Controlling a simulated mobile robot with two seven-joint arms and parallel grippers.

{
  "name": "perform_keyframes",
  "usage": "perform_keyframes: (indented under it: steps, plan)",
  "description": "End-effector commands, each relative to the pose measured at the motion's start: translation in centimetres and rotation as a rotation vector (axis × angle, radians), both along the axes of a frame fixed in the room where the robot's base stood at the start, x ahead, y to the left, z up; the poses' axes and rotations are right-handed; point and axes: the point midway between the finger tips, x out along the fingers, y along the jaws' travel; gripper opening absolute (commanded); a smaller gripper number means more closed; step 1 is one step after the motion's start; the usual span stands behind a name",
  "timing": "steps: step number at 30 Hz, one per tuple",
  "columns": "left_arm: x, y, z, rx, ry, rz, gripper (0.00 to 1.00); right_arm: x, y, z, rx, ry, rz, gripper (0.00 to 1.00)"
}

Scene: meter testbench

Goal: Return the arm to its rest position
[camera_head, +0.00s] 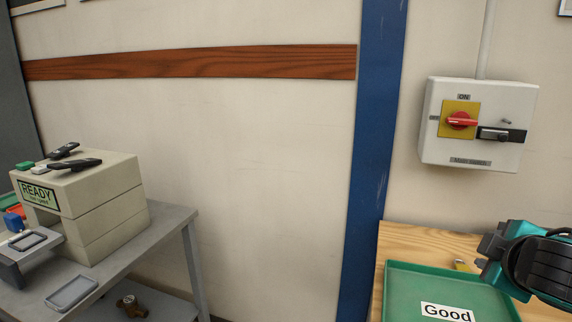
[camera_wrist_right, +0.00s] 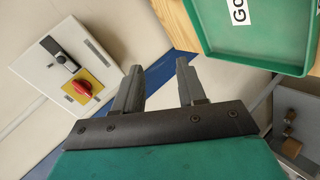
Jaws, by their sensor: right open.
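My right arm (camera_head: 530,262) comes in at the lower right of the head view, teal and black, beside the green tray and below the main switch. In the right wrist view my right gripper (camera_wrist_right: 158,75) has its two dark fingers apart, with nothing between them. My left gripper is not in view.
A green tray (camera_head: 400,290) labelled "Good" lies on a wooden table (camera_head: 410,238). A white main switch box (camera_head: 428,150) with a red knob (camera_head: 461,121) hangs on the wall. At the left, a beige test device (camera_head: 105,195) reading "READY" stands on a grey table (camera_head: 165,225).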

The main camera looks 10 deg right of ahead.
Motion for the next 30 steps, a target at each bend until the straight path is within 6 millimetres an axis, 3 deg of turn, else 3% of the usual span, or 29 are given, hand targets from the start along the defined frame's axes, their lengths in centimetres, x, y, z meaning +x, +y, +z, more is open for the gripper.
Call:
perform_keyframes:
  steps: [1,6,15,24,29,30]
  plan:
    - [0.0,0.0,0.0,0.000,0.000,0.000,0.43,-0.9,0.6,-2.8,0.066,0.036,-0.017,0.40]
    - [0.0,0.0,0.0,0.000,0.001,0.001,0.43,-4.0,3.0,-10.0,0.239,0.135,-0.075,0.40]
    - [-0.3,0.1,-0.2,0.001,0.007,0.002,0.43,-10.8,10.4,-19.4,0.537,0.306,-0.198,0.40]
    - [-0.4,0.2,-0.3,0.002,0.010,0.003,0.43,-15.6,17.2,-23.1,0.750,0.421,-0.307,0.40]
    - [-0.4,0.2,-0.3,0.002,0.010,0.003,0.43,-17.4,20.1,-23.9,0.839,0.466,-0.357,0.40]
    - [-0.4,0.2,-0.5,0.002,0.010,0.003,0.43,-16.6,19.9,-24.6,0.835,0.439,-0.338,0.40]
